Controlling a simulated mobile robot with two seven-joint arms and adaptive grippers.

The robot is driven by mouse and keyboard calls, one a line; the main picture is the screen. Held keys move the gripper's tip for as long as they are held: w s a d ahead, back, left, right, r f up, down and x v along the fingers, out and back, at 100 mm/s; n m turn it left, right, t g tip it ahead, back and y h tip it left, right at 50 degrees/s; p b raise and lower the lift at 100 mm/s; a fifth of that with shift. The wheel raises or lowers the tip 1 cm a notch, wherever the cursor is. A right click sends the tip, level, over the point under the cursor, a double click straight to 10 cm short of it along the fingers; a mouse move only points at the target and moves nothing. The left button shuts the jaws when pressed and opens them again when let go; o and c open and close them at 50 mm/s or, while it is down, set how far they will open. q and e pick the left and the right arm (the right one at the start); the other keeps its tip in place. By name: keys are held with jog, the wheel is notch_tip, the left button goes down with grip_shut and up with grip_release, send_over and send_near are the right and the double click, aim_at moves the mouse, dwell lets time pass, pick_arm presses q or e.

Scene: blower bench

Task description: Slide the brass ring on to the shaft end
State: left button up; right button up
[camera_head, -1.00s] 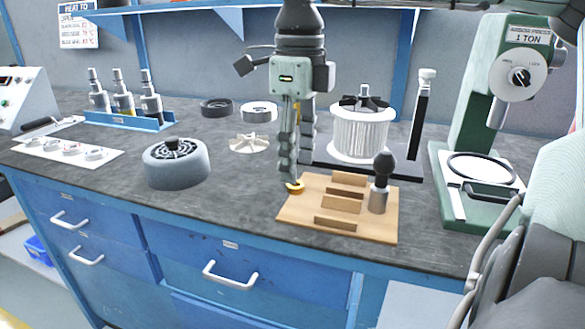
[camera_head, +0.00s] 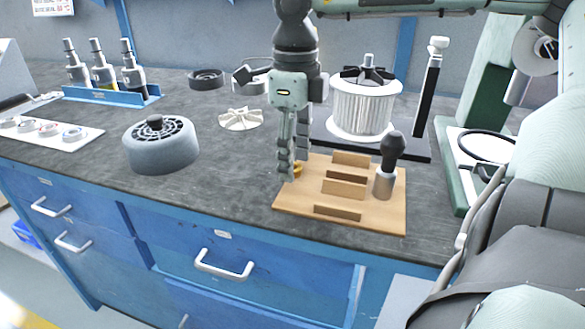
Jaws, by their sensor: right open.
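The brass ring (camera_head: 298,169) is at the left edge of a wooden board (camera_head: 360,224), partly hidden behind my right gripper. My right gripper (camera_head: 289,176) is open and points down, its fingertips low beside the ring. I cannot tell whether the fingers touch it. A white ribbed drum (camera_head: 361,110) stands upright behind the board. A short grey shaft end (camera_head: 368,61) sticks up from the dark hub on its top, with nothing around it that I can make out. My left gripper is not in view.
A dark-handled tool (camera_head: 391,155) stands upright on the board, beside wooden blocks. A black post (camera_head: 432,95) rises right of the drum, with a green press (camera_head: 489,90) farther right. A grey round motor (camera_head: 160,147) and a white fan (camera_head: 240,119) lie left. Bench between motor and board is clear.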

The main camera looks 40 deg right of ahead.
jog(key=shift+f, duration=0.25)
jog(key=shift+c, duration=0.5)
grip_shut()
